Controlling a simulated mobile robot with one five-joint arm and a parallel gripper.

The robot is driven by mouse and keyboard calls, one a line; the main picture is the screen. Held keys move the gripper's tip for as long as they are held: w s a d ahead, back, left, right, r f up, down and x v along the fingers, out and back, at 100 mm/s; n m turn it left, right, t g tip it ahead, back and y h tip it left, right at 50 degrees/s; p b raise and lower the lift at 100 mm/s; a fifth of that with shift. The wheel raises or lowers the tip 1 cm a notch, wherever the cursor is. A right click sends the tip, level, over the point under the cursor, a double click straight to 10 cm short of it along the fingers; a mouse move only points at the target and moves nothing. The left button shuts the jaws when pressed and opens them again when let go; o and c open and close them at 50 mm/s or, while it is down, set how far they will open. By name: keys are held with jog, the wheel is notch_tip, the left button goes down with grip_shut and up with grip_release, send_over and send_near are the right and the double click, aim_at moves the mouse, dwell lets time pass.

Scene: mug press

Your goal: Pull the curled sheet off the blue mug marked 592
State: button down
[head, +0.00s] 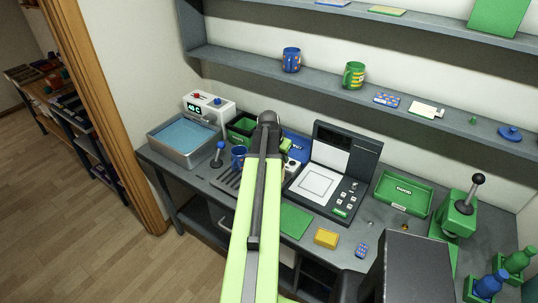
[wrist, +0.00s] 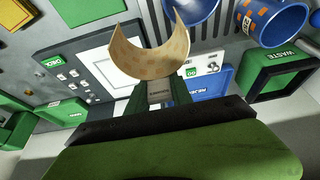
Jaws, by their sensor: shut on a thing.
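In the wrist view a tan curled sheet (wrist: 150,58), crescent-shaped, stands at the tips of my gripper (wrist: 160,92). The dark green jaws are shut on its near edge. The sheet shows no mug inside it and looks clear of the mugs. A blue mug (wrist: 278,22) with an orange patterned band is at the upper right of the wrist view. Another blue round body (wrist: 196,8) is cut off by the top edge. I cannot read 592 on either. In the head view a blue mug (head: 238,153) stands on the bench left of my arm, which hides my gripper.
A green WASTE bin (wrist: 283,78) and a blue REJECT tray (wrist: 208,84) lie near the gripper. The flatbed device (head: 340,165) stands right of my arm. A grey water basin (head: 185,153) is at left. A yellow block (head: 327,238) and green tray (head: 382,193) are on the bench.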

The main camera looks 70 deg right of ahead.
jog(key=s+r+p, duration=0.3)
jog(key=s+r, duration=0.1)
jog(key=shift+s+d, duration=0.15)
jog(key=shift+s, duration=0.2)
jog(key=shift+f, duration=0.1)
dwell(0.4)
